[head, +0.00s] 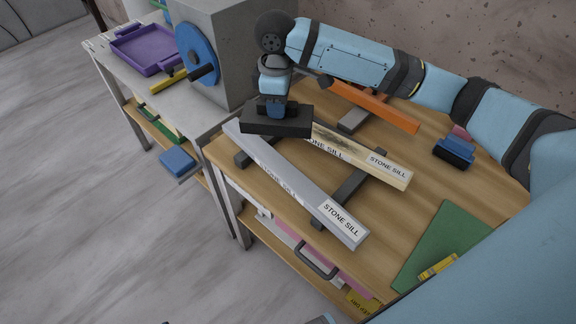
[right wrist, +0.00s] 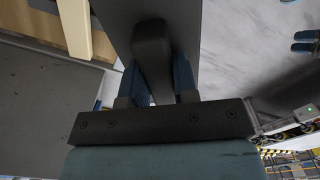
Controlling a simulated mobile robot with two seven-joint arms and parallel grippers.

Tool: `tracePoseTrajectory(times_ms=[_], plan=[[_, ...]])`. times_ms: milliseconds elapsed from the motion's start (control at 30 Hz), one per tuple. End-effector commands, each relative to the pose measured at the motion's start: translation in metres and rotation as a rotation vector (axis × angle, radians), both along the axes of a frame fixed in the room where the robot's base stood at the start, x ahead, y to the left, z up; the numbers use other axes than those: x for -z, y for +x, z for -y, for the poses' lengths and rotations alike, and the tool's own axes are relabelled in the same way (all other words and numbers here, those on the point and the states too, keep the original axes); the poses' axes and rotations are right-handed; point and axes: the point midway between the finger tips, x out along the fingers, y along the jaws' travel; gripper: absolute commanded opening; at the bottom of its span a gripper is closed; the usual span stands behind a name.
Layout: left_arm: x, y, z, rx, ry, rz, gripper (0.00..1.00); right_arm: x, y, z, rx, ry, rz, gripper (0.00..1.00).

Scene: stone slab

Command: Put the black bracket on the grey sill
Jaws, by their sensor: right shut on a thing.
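The grey sill (head: 295,185) is a long pale bar labelled STONE SILL, lying along the table's front edge on dark supports. My right gripper (head: 276,121) is over its far left end, pointing down; its wide dark palm hides the fingers in the head view. In the right wrist view, the fingers (right wrist: 155,80) are shut on a dark, rounded piece, the black bracket (right wrist: 152,42). The grey sill (right wrist: 186,25) shows beneath it there. I cannot tell whether the bracket touches the sill. My left gripper is not in view.
A beige stone sill (head: 375,167) lies just behind the grey one. An orange bar (head: 385,108), a blue-and-black brush-like object (head: 453,152) and a green mat (head: 440,245) are on the table (head: 390,215). A grey machine with a blue disc (head: 197,53) stands at left.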

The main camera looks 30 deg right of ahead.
Motion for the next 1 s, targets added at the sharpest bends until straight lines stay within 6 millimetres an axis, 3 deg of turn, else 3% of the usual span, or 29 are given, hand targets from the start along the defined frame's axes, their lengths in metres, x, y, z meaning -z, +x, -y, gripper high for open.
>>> tracePoseTrajectory(times_ms=[300,567,733,1000], plan=[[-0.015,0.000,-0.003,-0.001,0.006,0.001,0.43,-0.034,-0.018,0.005,-0.663,0.000,0.005,0.04],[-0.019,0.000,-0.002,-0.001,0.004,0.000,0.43,-0.044,-0.024,0.008,-0.931,-0.002,0.006,0.04],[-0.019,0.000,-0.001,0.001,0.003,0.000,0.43,-0.021,-0.025,0.008,-0.958,-0.002,0.002,0.04],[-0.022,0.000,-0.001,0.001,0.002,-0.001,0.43,0.051,-0.026,0.008,-0.956,-0.001,0.001,0.04]])
